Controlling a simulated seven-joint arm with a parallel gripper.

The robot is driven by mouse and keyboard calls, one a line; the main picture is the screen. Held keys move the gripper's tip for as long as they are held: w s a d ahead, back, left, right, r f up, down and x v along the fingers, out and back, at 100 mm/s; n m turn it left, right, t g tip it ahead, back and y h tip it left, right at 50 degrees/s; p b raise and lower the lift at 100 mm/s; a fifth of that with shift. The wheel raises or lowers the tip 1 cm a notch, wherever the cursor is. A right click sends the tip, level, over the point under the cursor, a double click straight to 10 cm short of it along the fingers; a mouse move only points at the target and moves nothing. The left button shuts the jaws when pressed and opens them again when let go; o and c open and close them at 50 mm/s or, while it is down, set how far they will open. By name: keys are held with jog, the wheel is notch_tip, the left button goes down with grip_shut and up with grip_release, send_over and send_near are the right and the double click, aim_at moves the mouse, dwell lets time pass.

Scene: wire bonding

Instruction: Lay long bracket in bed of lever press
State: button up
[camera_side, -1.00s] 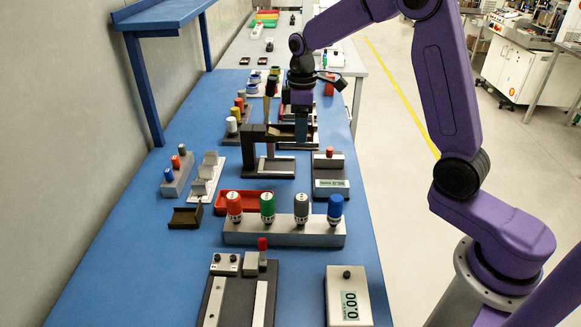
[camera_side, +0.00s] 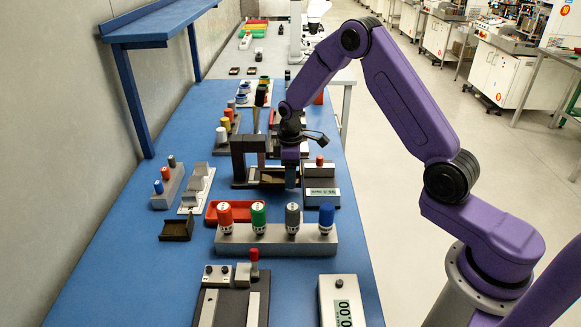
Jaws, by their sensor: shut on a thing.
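The lever press (camera_side: 238,163) is a dark frame with an upright lever, standing past the row of coloured-cap bottles in the side view. My purple gripper (camera_side: 291,184) is low at the right side of the press, fingers pointing down. It is shut on the long bracket (camera_side: 268,177), a dark brown channel that reaches left from the fingers into the press, under its top arm. The bracket lies low over the press bed. I cannot tell whether it touches the bed, and the fingers hide its right end.
A grey block with several coloured-cap bottles (camera_side: 270,237) stands in front of the press. A device with a display (camera_side: 321,190) is close on the gripper's right. A red tray (camera_side: 224,211) and a small dark brown tray (camera_side: 178,229) lie at front left. Blue table (camera_side: 120,265) is clear at left.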

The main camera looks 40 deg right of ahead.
jog(key=w+d, duration=0.3)
jog(key=shift+d, duration=0.1)
jog(key=shift+f, duration=0.55)
jog(key=shift+f, duration=0.1)
jog(key=o, duration=1.1)
jog(key=shift+o, duration=0.2)
notch_tip(320, 180, up, 12)
